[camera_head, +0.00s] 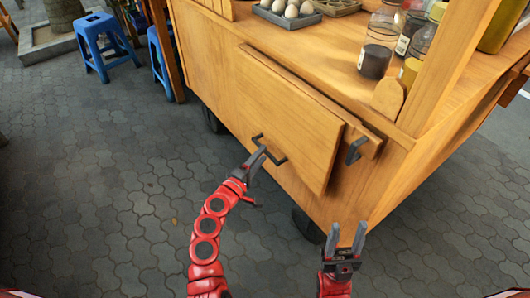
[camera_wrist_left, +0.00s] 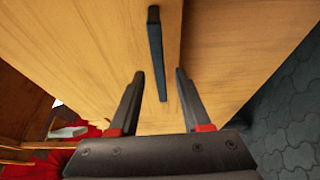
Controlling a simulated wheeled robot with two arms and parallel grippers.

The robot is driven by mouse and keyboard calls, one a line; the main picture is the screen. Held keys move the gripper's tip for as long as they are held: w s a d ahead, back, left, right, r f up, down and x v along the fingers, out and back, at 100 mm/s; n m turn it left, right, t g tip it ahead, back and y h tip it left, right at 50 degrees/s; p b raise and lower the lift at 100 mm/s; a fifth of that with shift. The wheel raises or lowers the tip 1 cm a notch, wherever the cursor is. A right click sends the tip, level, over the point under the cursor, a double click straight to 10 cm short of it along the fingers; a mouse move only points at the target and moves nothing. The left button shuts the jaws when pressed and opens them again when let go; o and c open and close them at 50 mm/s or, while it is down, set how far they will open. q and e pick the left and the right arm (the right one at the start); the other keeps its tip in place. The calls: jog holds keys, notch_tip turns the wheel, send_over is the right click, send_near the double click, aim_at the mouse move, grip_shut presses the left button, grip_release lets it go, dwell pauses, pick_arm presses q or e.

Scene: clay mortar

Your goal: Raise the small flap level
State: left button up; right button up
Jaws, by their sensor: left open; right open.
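The small flap (camera_head: 285,120) is a light wooden panel hanging down against the side of the wooden cart. A dark handle (camera_head: 276,158) is near its lower edge. My left gripper (camera_head: 259,154) is at this handle, with its jaws open. In the left wrist view the handle (camera_wrist_left: 156,50) runs in between the two open fingers (camera_wrist_left: 160,85), apart from both as far as I can see. My right gripper (camera_head: 346,236) is open and empty, low in front of the cart's right part. The right gripper does not show in the left wrist view.
The cart's top (camera_head: 325,40) carries an egg tray (camera_head: 287,14) and dark-filled bottles (camera_head: 381,40). A dark bracket (camera_head: 356,151) sticks out right of the flap. Blue stools (camera_head: 103,42) stand at the far left. The paved floor (camera_head: 110,190) at left is clear.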

pick_arm(q)
jog(key=shift+x, duration=1.55)
grip_shut()
